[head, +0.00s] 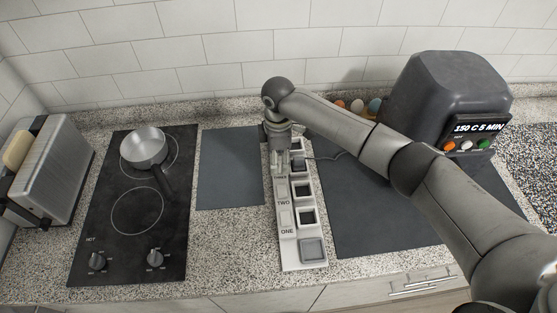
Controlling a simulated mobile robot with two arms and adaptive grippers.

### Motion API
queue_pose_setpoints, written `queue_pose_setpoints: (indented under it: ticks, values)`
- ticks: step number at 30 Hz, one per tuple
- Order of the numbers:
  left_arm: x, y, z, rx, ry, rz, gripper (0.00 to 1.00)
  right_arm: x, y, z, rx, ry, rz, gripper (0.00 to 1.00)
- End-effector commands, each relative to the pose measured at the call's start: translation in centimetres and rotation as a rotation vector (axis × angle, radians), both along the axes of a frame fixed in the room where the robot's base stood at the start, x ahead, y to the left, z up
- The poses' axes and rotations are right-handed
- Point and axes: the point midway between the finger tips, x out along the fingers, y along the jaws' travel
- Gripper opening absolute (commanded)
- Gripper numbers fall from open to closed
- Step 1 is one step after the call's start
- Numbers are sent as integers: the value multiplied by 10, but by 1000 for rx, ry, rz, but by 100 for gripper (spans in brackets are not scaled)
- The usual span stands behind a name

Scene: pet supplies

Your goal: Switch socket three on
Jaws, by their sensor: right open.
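A pale power strip (288,255) lies on the counter in the middle of the head view, running away from me. It has a row of dark square sockets along its right side, with small switches and labels on its left side. ONE and TWO are readable; the label beyond them is too small to read surely. My right gripper (279,164) points down over the far part of the strip, on its left side. Its fingers are open and hide part of the strip, including the switch there. I cannot tell whether the fingertips touch it. My left gripper is not in view.
A black hob (137,230) with a steel pan (144,147) stands left, beside a toaster (48,170). A dark grey oven (446,90) reads "150 C 5 MIN" at right. Grey mats (229,168) flank the strip. Egg-like objects (357,107) sit behind my right arm.

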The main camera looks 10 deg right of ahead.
Motion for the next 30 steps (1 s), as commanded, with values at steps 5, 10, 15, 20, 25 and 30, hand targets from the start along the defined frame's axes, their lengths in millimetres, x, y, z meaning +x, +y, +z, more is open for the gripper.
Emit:
queue_pose_setpoints:
  ticks: [5,10,15,20,25,30]
  values:
    - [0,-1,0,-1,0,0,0,1,0,40,1,-4,2,57]
    - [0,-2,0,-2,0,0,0,1,0,74,0,-4,1,57]
    - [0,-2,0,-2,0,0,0,0,0,95,0,-1,1,57]
    - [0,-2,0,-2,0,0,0,0,0,101,0,-1,0,57]
    - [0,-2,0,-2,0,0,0,0,0,102,0,0,0,57]
    - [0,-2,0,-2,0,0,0,0,0,101,0,0,0,57]
